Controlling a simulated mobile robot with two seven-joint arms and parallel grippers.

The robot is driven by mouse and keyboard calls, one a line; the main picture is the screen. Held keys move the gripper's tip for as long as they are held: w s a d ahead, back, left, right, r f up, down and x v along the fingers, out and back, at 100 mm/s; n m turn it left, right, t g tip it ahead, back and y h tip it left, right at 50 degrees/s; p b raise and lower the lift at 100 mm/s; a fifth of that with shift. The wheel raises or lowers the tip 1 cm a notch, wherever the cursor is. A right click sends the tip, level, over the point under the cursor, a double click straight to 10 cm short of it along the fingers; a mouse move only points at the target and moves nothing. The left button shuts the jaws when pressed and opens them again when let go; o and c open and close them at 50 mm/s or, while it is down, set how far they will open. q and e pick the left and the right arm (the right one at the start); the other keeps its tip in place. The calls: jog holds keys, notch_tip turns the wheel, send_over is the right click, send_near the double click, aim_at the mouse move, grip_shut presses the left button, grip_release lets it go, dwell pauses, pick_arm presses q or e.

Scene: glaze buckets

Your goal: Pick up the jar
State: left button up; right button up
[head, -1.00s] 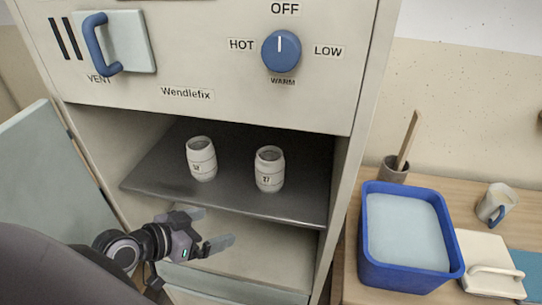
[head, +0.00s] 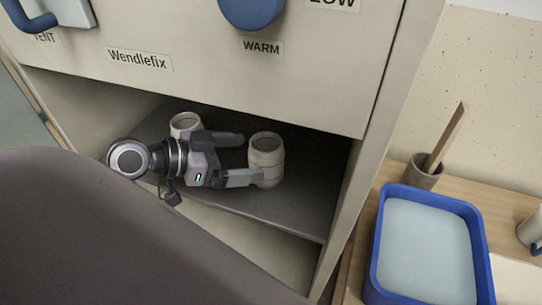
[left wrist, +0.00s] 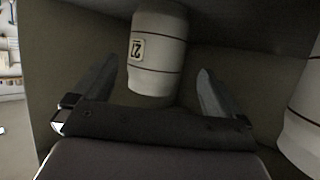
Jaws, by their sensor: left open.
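Two white barrel-shaped jars with dark bands stand upright on the grey shelf (head: 300,205) in the cabinet. The right jar (head: 266,147) is directly ahead of my left gripper (head: 251,158). Its number label shows in the left wrist view, where this jar (left wrist: 157,55) appears upside down between my two spread fingers, with gaps on both sides. The left jar (head: 184,121) is partly hidden behind my left gripper; part of a second jar (left wrist: 305,120) shows at the right edge of the left wrist view. My left gripper is open and empty. My right gripper is not in view.
The cabinet's upper panel (head: 200,60), with a blue knob (head: 250,8), overhangs the shelf. The cabinet's right side wall is close to the right jar. A blue tub (head: 375,270) and a cup with a wooden stick (head: 425,172) stand on the counter to the right.

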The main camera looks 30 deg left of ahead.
aim_at(266, 157)
pick_arm(q)
jog(key=x, duration=0.2)
jog(key=p+x, duration=0.1)
jog(key=x, duration=0.1)
jog(key=shift+w+d, duration=0.15)
jog(key=shift+d, duration=0.3)
jog(key=shift+w+d+f, duration=0.25)
jog(key=shift+w+d, duration=0.05)
jog(key=shift+w, duration=0.1)
jog(key=c, duration=1.2)
